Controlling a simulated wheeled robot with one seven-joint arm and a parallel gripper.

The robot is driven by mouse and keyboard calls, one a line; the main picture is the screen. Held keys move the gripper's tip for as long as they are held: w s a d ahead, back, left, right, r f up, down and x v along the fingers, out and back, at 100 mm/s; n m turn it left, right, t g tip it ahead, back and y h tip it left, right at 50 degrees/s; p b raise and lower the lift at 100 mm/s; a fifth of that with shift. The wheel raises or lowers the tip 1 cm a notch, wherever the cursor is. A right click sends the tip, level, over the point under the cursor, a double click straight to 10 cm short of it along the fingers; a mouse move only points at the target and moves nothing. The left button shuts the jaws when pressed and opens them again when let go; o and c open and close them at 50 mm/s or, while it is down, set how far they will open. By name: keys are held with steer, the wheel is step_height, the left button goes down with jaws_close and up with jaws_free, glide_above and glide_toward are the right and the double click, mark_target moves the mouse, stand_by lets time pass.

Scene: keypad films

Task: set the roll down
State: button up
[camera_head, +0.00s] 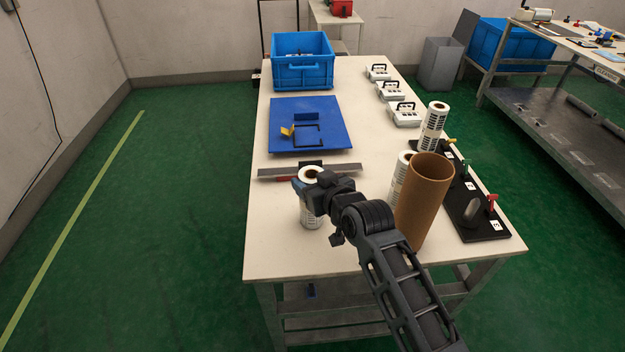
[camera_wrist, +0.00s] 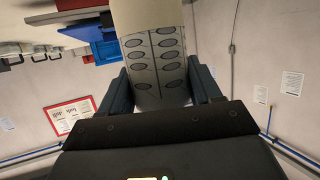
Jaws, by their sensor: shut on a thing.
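My gripper (camera_head: 313,190) is shut on a white roll (camera_head: 312,217) with dark printing and an open core at its top. The roll is upright over the near left part of the pale table (camera_head: 285,255). I cannot tell whether its base touches the tabletop. In the wrist view the roll (camera_wrist: 155,55) shows rows of grey ovals between the two fingers (camera_wrist: 160,92). My arm hides part of the table to the right of the roll.
A brown cardboard tube (camera_head: 424,205) and white rolls (camera_head: 434,125) (camera_head: 399,180) stand at the right, by a black board (camera_head: 483,228) with coloured clamps. A metal strip (camera_head: 340,171), blue plate (camera_head: 335,112) and blue crate (camera_head: 302,75) lie behind. The near left tabletop is clear.

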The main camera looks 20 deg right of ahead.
steer(key=o, duration=1.5)
steer(key=shift+f, duration=0.1)
steer(key=shift+c, duration=0.2)
steer(key=shift+r, duration=0.2)
steer(key=a+v, duration=0.1)
steer(key=v, duration=1.1)
steer(key=shift+d, duration=0.45)
steer(key=shift+f, duration=0.1)
